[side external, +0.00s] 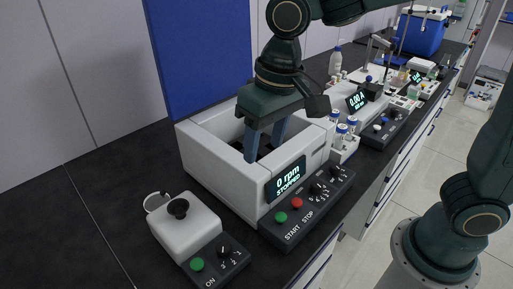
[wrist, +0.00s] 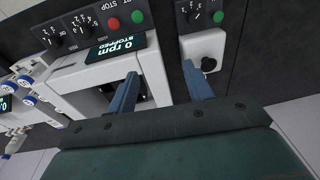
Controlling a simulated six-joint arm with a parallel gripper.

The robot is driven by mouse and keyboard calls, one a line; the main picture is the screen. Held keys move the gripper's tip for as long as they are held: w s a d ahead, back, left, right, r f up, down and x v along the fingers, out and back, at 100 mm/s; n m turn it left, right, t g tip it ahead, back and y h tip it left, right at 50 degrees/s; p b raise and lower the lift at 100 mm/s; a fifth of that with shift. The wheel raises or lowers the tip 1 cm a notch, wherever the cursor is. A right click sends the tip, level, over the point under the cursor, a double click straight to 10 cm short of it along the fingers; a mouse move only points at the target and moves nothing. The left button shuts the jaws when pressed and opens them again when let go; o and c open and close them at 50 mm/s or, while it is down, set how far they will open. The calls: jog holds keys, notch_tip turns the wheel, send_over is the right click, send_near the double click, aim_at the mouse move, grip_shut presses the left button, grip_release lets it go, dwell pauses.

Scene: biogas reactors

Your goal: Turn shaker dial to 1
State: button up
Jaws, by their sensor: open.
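The small white shaker (side external: 185,228) stands at the front left, with a black round cup on top. Its black control panel has a dark dial (side external: 224,251) with small numbers beside it and a green ON button (side external: 197,264). The dial also shows in the wrist view (wrist: 191,15), at the top right; its exact setting is too small to tell. My gripper (side external: 265,145) is open and empty, pointing down over the open well of the larger white machine, behind and right of the shaker. In the wrist view its two blue fingers (wrist: 160,78) are spread, apart from the dial.
The larger white machine (side external: 225,172) has a display reading 0 rpm STOPPED (side external: 287,179), green and red buttons and two dials. Blue-capped bottles (side external: 341,132) stand right of it. A blue panel (side external: 200,55) rises behind. The dark bench is clear left of the shaker.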

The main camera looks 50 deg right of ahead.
jog(key=g, duration=0.1)
send_over(223, 245)
notch_tip(223, 245, down, 6)
jog(key=shift+h, duration=0.4)
notch_tip(223, 245, down, 14)
jog(key=shift+r, duration=0.1)
jog(key=shift+c, duration=0.2)
jog(key=c, duration=0.9)
